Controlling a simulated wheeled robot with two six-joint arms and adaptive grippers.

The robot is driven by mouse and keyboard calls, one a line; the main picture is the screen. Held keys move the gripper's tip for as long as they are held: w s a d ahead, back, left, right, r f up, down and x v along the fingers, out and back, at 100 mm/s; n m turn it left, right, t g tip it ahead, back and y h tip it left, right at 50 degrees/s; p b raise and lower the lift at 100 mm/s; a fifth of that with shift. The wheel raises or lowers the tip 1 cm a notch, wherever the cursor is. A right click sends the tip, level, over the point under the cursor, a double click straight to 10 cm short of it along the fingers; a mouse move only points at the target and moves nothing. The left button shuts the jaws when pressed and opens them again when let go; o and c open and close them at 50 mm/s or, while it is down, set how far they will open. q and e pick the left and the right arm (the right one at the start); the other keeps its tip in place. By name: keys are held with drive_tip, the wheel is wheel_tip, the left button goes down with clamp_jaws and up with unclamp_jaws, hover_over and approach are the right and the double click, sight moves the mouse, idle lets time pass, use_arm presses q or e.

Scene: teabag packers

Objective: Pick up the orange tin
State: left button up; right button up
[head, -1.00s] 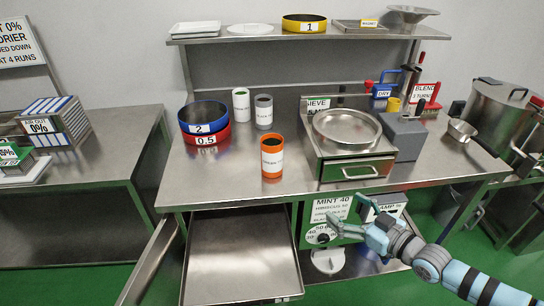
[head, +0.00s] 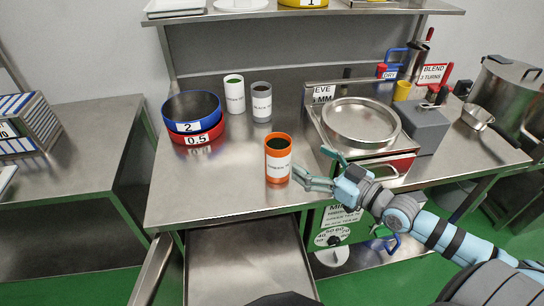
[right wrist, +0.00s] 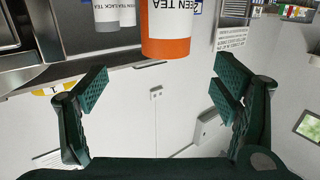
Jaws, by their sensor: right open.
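The orange tin (head: 278,158) stands upright near the front edge of the steel table, with a white label and dark green contents. My right gripper (head: 318,168) is open just to the right of the tin, its fingers pointing toward it and apart from it. In the right wrist view the tin (right wrist: 166,30) appears at the top, beyond and between the two open fingers (right wrist: 160,88), labelled "GREEN TEA" in part. My left gripper is not in view.
Stacked blue and red sieves (head: 198,138) are to the left. The sieve machine (head: 385,165) is close on the right. An open drawer (head: 245,270) lies below the table front.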

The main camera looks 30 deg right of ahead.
drive_tip(key=b, duration=0.2)
approach(277, 145)
drive_tip(key=shift+w+a+r, duration=0.3)
drive_tip(key=shift+a+r, duration=0.05)
drive_tip(key=shift+r, duration=0.2)
drive_tip(key=shift+w+a+r, duration=0.25)
drive_tip(key=shift+a+r, duration=0.05)
drive_tip(key=shift+r, duration=0.25)
drive_tip(key=x, duration=0.7)
drive_tip(key=shift+s+a+f, duration=0.15)
drive_tip(key=shift+a+f, duration=0.1)
drive_tip(key=shift+a, duration=0.15)
drive_tip(key=shift+d, duration=0.1)
drive_tip(key=c, duration=1.6)
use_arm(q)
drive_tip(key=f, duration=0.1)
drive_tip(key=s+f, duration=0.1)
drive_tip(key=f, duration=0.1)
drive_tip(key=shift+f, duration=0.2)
use_arm(e)
drive_tip(key=shift+c, duration=0.2)
drive_tip(key=shift+r, duration=0.1)
